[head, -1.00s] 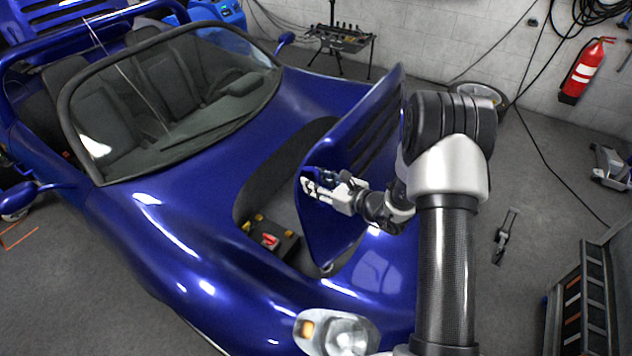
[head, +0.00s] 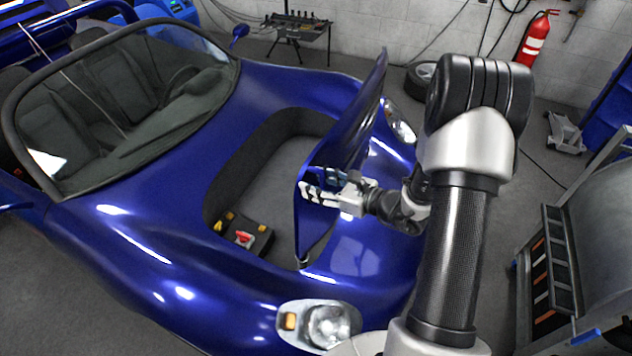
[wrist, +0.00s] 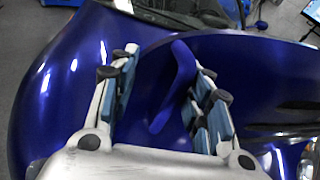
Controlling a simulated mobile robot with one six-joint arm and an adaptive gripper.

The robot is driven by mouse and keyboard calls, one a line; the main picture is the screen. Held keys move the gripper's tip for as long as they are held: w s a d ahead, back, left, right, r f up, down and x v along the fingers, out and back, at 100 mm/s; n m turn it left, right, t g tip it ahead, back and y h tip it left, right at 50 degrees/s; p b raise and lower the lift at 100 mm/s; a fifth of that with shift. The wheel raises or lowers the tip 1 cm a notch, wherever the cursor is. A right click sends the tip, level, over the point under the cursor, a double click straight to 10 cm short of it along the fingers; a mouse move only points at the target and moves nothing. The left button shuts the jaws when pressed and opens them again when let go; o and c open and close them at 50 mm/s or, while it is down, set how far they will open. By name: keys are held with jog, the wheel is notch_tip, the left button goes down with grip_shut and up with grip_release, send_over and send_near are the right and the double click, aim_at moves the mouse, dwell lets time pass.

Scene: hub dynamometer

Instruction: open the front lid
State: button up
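The front lid (head: 350,130) of the blue car is raised steeply, standing over the front of the bay. The bay (head: 285,160) is exposed, with its dark interior showing. In the wrist view, the fingers of my gripper (wrist: 165,88) are spread wide on either side of a narrow blue curved piece (wrist: 177,85). Gaps show beside that piece, so it does not look clamped. Whether the fingers touch the lid is hard to tell.
A dark box with a red part (head: 245,238) lies in the bay. The windshield (head: 120,100) is behind it, and a headlight (head: 325,325) is at the near front. A tool cart (head: 560,270) stands at the right. A fire extinguisher (head: 535,38) hangs on the wall.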

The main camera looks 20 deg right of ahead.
jog(key=shift+s+a, duration=0.1)
jog(key=shift+s, duration=0.05)
jog(key=shift+s, duration=0.15)
jog(key=s+d, duration=1.1)
jog(key=s, duration=0.5)
jog(key=shift+s+r+p, duration=0.15)
jog(key=shift+p, duration=0.25)
dwell(0.9)
dwell(0.6)
